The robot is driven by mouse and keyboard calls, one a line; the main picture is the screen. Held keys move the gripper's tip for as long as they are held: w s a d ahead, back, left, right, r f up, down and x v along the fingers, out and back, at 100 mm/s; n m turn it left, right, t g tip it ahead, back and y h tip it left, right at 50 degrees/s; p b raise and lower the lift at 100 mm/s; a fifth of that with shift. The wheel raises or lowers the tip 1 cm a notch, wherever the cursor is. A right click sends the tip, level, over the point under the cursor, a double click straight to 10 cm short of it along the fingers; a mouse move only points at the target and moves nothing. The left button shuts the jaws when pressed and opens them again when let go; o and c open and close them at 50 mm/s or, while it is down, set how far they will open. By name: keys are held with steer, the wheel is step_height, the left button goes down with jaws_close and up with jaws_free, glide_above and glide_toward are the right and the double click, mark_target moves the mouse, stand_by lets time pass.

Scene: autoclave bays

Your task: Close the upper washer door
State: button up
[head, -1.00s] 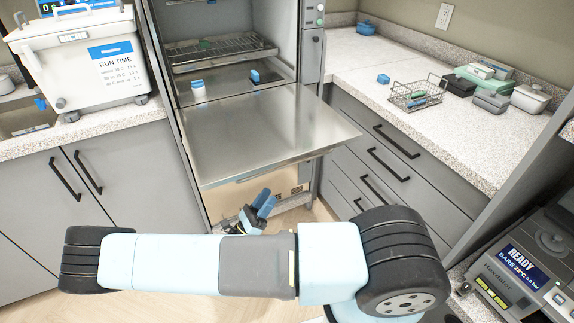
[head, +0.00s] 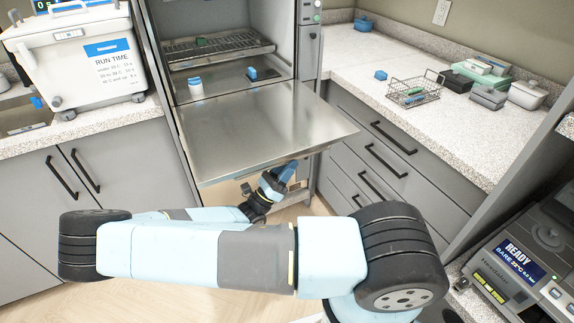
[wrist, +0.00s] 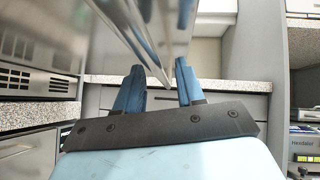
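The upper washer door (head: 262,130) is a flat steel panel folded down and lying about level in front of the open washer chamber (head: 228,62). In the wrist view the door (wrist: 128,25) shows as a shiny surface above my gripper, with an edge running down toward the space between the fingers. My gripper (head: 282,172) is under the door's front edge, right of its middle, and the door partly hides its blue fingers. In the wrist view the two fingers of my gripper (wrist: 158,85) stand apart with nothing held. Whether they touch the door I cannot tell.
A rack (head: 218,46) and two small blue-topped items sit inside the chamber. The right counter (head: 375,95) carries a wire basket (head: 412,92) and several boxes. Grey drawers (head: 370,150) flank the door's right side. A white bin (head: 75,60) stands on the left counter.

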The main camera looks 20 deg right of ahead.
jaws_close()
stand_by(0.3)
stand_by(0.3)
